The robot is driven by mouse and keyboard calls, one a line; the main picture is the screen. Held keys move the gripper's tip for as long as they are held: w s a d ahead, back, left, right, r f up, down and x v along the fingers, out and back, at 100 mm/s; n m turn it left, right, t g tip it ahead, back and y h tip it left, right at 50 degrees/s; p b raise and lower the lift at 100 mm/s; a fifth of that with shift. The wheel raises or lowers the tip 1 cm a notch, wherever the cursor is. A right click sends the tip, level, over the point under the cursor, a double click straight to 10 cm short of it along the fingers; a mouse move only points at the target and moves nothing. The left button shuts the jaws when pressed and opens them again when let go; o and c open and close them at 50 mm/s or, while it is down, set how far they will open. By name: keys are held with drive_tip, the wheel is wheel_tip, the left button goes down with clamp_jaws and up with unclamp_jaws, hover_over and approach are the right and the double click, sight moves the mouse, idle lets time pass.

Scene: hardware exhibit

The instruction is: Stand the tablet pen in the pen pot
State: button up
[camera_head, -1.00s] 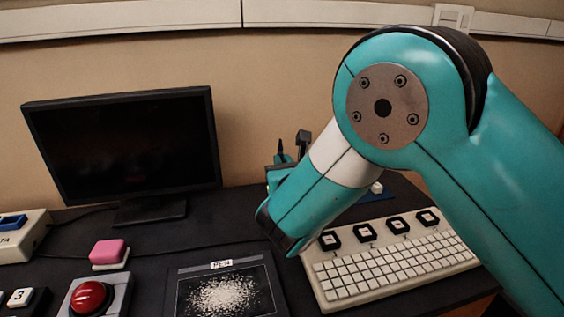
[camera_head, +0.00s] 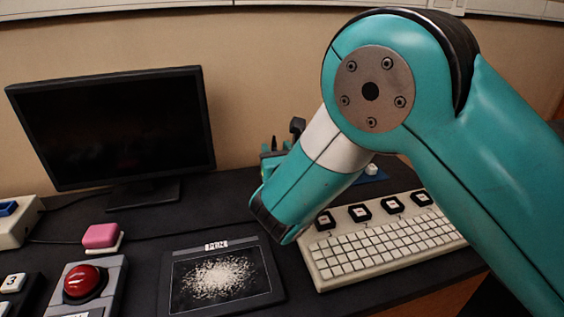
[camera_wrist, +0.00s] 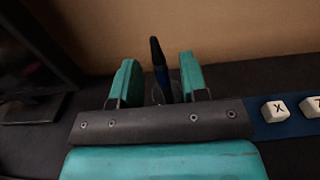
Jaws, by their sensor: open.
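The dark tablet pen (camera_wrist: 160,68) stands roughly upright between the two teal fingers of my gripper (camera_wrist: 157,72) in the wrist view. The fingers are open, with gaps on both sides of the pen. In the head view, a thin dark tip, probably the pen (camera_head: 274,143), shows beside my gripper (camera_head: 283,146), largely hidden by my arm.
A tablet labelled PEN (camera_head: 222,275), with white speckles, lies at the front. A keyboard (camera_head: 385,250) is to its right. A monitor (camera_head: 110,125) stands at left, with a pink block (camera_head: 101,236) and a red button (camera_head: 84,283) before it. White lettered keys (camera_wrist: 276,110) lie right of my gripper.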

drive_tip(key=b+v, duration=0.9)
drive_tip(key=v, duration=0.7)
drive_tip(key=shift+f, duration=0.15)
drive_tip(key=shift+s+d+r+b, duration=0.2)
drive_tip(key=shift+s+b, duration=0.2)
drive_tip(key=shift+s, duration=0.15)
